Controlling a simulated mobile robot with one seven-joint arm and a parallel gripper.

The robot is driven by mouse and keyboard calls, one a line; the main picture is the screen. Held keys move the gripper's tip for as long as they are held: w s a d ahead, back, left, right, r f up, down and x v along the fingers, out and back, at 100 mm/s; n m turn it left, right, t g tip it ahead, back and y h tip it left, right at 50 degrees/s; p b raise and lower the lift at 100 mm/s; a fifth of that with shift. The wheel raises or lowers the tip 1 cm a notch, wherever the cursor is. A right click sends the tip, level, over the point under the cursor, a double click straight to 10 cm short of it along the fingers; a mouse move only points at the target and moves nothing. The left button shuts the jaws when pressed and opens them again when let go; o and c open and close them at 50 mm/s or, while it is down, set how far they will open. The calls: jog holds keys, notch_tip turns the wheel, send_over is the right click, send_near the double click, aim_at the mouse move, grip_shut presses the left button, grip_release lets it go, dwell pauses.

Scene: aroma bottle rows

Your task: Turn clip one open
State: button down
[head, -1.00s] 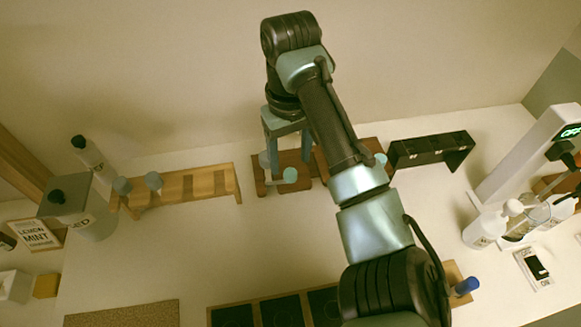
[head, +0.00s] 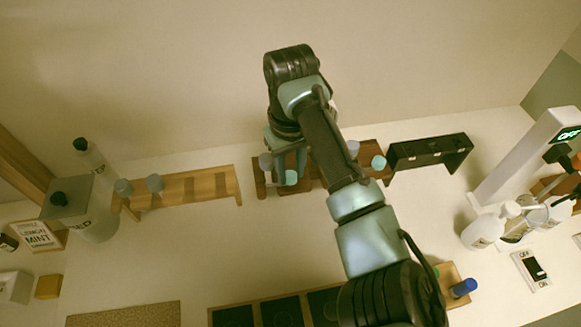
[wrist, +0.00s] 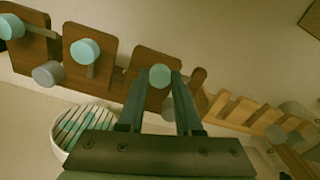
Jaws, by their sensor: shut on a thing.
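A row of dark brown wooden boards carries turning clips with round teal knobs and pale bars. In the head view my gripper (head: 290,172) is down at the leftmost board (head: 260,180), its fingers around that board's teal knob (head: 291,178). In the wrist view my gripper (wrist: 160,78) is shut on the same teal knob (wrist: 160,75), which shows between the fingertips.
Grey knobs stand beside the clips, one close left of my gripper (head: 266,162). A light wooden rack (head: 205,187) stands to the left and a black rack (head: 430,150) to the right. A round striped dish (wrist: 62,135) lies below the boards in the wrist view.

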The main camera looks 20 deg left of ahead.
jog(key=shift+r+m+p, duration=0.15)
jog(key=shift+m+p, duration=0.15)
jog(key=shift+p, duration=0.15)
jog(key=m+p, duration=0.2)
jog(key=p, duration=0.1)
jog(key=shift+s+r+m, duration=0.1)
jog(key=shift+r+m, duration=0.05)
jog(key=shift+m, duration=0.15)
jog(key=m+p, duration=0.8)
jog(key=m, duration=0.2)
jog(key=m+p, duration=0.1)
jog(key=m, duration=0.3)
jog(key=shift+w+f+m+p, duration=0.2)
jog(key=shift+m+p, duration=0.1)
jog(key=shift+p, duration=0.05)
jog(key=c, duration=0.6)
grip_release()
